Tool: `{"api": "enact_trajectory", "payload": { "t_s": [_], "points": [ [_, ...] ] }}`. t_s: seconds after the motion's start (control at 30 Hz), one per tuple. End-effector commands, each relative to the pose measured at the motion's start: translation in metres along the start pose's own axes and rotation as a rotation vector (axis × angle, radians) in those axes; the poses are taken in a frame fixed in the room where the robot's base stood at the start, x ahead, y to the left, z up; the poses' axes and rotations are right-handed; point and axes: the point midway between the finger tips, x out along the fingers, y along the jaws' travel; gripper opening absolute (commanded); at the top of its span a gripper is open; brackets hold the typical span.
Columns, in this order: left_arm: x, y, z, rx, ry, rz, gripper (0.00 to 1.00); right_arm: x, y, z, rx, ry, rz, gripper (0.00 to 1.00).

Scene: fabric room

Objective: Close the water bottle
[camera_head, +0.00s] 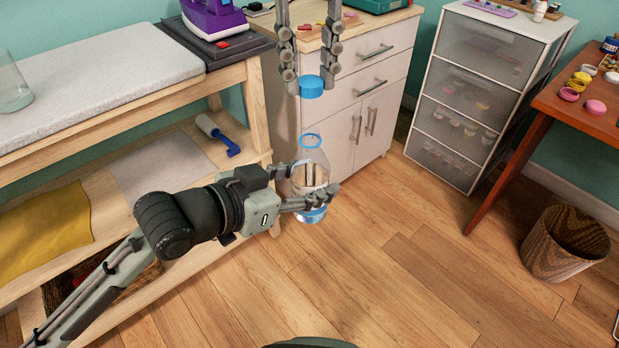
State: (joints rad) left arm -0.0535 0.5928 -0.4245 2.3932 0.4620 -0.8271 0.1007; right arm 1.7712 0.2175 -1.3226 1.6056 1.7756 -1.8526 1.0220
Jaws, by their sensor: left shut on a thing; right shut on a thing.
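A clear water bottle (312,158) with a blue ring at its neck and a blue base is held roughly upright in the air. My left gripper (308,190) is shut on the bottle's body, coming in from the left. A blue cap (312,86) is above the bottle's open mouth, apart from it by a clear gap. My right gripper (311,80) points down from the top of the view and is shut on the cap, with a finger on each side. The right arm above is cut off by the frame.
A wooden bench (105,115) with a lower shelf stands at the left, a white cabinet (372,100) behind the bottle. The floor (420,260) is clear.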

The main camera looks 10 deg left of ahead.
Motion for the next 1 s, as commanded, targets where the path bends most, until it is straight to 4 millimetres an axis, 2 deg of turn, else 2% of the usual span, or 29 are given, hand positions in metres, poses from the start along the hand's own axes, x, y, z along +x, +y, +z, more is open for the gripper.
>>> {"api": "enact_trajectory", "payload": {
  "t_s": [0.33, 0.73, 1.0],
  "points": [
    [0.0, 0.0, -0.001, 0.0, 0.003, 0.0, 0.0, 0.003, 0.0, 0.0, 0.001, 0.0, 0.0, 0.18],
    [0.0, 0.0, -0.001, 0.001, 0.003, 0.0, 0.0, 0.036, 0.0, 0.0, 0.0, 0.0, 0.0, 0.18],
    [0.0, 0.0, -0.001, 0.001, 0.003, 0.0, 0.0, 0.041, 0.0, 0.0, 0.001, 0.0, 0.0, 0.18]
  ]
}}
